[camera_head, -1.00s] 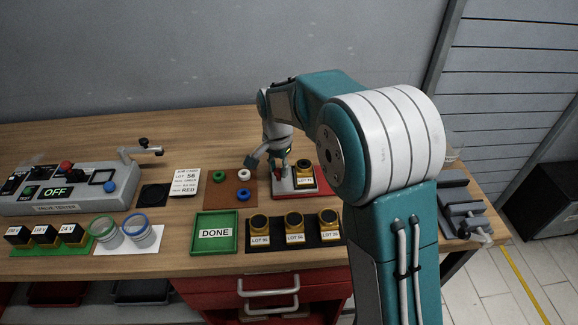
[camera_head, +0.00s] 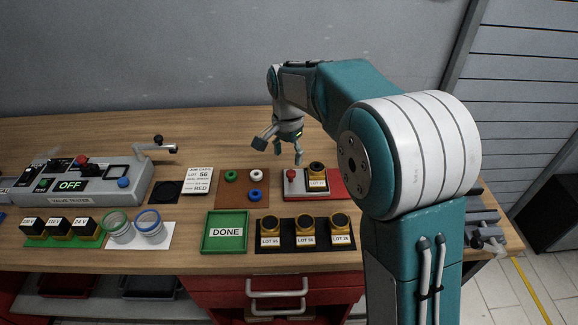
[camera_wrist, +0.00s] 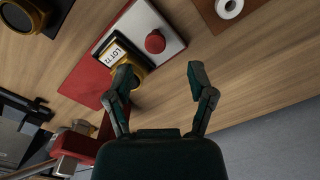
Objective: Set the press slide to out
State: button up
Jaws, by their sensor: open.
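The press is a low base, part pale grey and part red (camera_head: 333,187), on the bench right of centre. A red round knob (camera_head: 291,174) stands at its left, beside a black and gold valve (camera_head: 316,172). In the wrist view, the knob (camera_wrist: 155,42) is on the pale part, and the valve (camera_wrist: 128,58) with a "LOT 72" label is beside it. A red plate (camera_wrist: 88,85) extends away from the pale part. My gripper (camera_head: 280,152) is open and empty above the press.
A brown mat (camera_head: 238,200) with green, white and blue rings lies left of the press. In front are a green DONE tray (camera_head: 204,246) and several valves on a black mat (camera_head: 290,248). The valve tester (camera_head: 90,185) stands left.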

notch_tip(320, 180, up, 6)
jog(key=shift+a+r, duration=0.15)
jog(key=shift+a, duration=0.05)
dwell(0.3)
jog(key=s+d+r+n+t, duration=0.1)
jog(key=s+d+r+n, duration=0.1)
jog(key=s+d+r, duration=0.3)
jog(key=s+d+r+n+t, duration=0.1)
jog(key=s+d+t, duration=0.15)
jog(key=s, duration=0.45)
jog(key=s+d+f+n+t, duration=0.1)
jog(key=s+d+f+n, duration=0.1)
jog(key=s, duration=0.6)
jog(key=s+d+f+n+t, duration=0.1)
jog(key=s+d, duration=0.3)
jog(key=s, duration=0.4)
jog(key=shift+f+n, duration=0.6)
jog(key=shift+n, duration=0.2)
jog(key=shift+d, duration=0.1)
